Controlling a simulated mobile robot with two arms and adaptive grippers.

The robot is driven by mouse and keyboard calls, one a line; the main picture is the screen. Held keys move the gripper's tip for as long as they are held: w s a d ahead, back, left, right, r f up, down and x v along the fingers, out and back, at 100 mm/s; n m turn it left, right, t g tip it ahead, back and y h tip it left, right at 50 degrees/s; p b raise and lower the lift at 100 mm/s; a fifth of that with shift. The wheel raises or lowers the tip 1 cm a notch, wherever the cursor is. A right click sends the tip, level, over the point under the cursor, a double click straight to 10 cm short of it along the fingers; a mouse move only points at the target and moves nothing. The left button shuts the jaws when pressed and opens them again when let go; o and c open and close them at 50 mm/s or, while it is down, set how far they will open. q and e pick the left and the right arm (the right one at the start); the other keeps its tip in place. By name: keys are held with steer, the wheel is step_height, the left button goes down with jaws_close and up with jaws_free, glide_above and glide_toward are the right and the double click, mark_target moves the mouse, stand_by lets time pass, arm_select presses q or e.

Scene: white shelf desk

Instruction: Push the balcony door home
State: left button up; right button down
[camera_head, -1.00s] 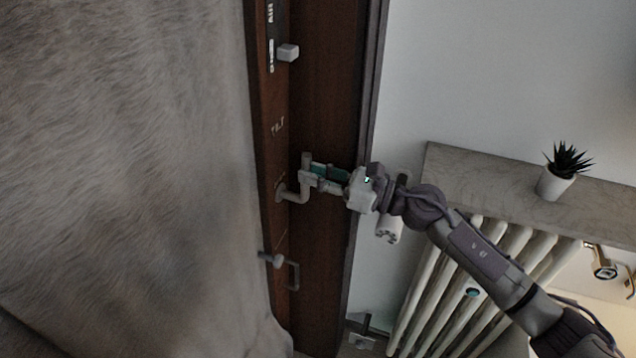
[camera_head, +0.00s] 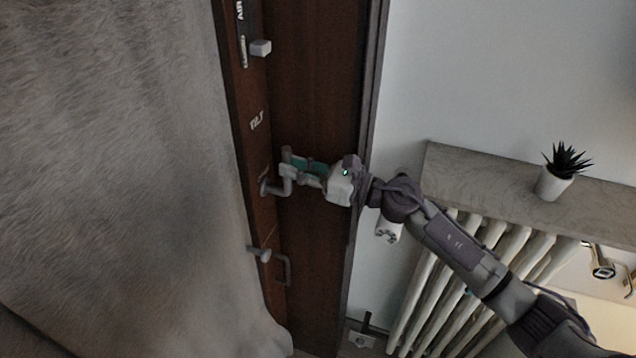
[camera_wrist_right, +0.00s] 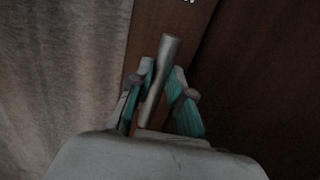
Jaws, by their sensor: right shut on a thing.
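The balcony door (camera_head: 258,150) is a dark brown leaf seen steeply from above, with the words AIR and TILT on its narrow face. A grey lever handle (camera_head: 281,188) sticks out from it. My right gripper (camera_head: 294,166) is shut on this handle. In the right wrist view the handle (camera_wrist_right: 160,75) stands between the two teal-padded fingers. A wide brown panel (camera_head: 320,95) lies between the leaf's narrow face and the dark frame edge (camera_head: 371,90) to its right. Whether the leaf touches its frame I cannot tell. My left gripper is out of view.
A grey curtain (camera_head: 110,170) covers the left side and hangs against the door's edge. A small block (camera_head: 261,47) and a lower bracket (camera_head: 285,270) also stick out from the door. At right are a radiator (camera_head: 415,285), a stone shelf (camera_head: 480,178) and a potted plant (camera_head: 552,183).

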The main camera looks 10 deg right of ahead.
steer(key=shift+f+x, duration=0.15)
steer(key=shift+x, duration=0.8)
steer(key=shift+f+x, duration=0.15)
steer(key=shift+x, duration=0.8)
steer(key=c, duration=0.7)
jaws_free()
steer(key=shift+w+a, duration=0.2)
steer(key=shift+a, duration=0.05)
steer(key=shift+s+d+r, duration=0.1)
steer(key=shift+r, duration=0.05)
steer(key=b+v, duration=0.4)
steer(key=v, duration=0.6)
steer(key=shift+r, duration=0.1)
